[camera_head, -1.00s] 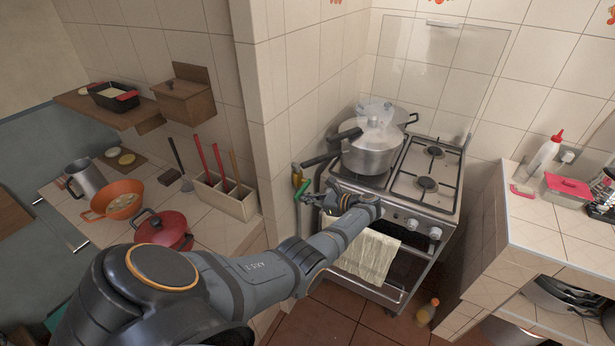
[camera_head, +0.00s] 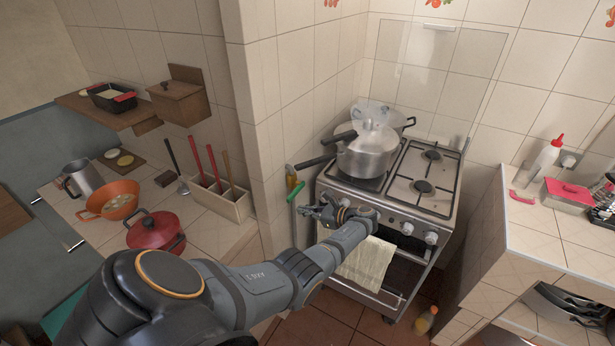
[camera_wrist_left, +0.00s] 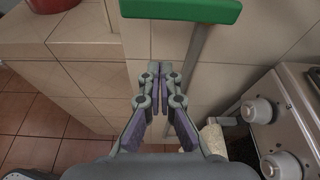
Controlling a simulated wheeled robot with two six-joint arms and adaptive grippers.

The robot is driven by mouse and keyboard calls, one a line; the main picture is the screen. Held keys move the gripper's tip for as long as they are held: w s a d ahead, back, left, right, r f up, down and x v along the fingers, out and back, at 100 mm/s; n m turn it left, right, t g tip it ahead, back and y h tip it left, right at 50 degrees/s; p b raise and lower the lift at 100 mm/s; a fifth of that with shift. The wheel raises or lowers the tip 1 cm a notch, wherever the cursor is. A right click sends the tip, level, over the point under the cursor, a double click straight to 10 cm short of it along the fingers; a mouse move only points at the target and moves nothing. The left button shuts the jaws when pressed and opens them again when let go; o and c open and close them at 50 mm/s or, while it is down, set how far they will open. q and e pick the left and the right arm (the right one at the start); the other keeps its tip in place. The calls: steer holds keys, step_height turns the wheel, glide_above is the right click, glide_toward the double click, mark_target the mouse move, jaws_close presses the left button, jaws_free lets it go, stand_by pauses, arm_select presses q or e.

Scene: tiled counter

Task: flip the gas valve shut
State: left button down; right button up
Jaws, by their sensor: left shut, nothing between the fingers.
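A small yellow fitting (camera_head: 291,179), likely the gas valve, sits low on the tiled wall corner left of the stove; its lever position is too small to tell. A green bar (camera_head: 296,191) on a grey stem stands just below and in front of it. In the left wrist view the green bar (camera_wrist_left: 180,8) crosses the top, its stem running down behind my fingers. My left gripper (camera_head: 305,210) is shut and empty, right of the stem and below the fitting. The left wrist view shows its fingertips (camera_wrist_left: 154,66) together. The fitting is not visible there. My right gripper is not in view.
The stove (camera_head: 385,205) stands close on the right, with front knobs (camera_head: 431,238), a towel (camera_head: 367,263) and a pot (camera_head: 367,155) whose handle juts left above the gripper. The left counter (camera_head: 205,235) holds a red pot (camera_head: 156,232) and a utensil box (camera_head: 222,203).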

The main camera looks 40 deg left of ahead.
arm_select(q)
steer(key=b+v, duration=0.1)
steer(key=v, duration=0.7)
steer(key=shift+r, duration=0.2)
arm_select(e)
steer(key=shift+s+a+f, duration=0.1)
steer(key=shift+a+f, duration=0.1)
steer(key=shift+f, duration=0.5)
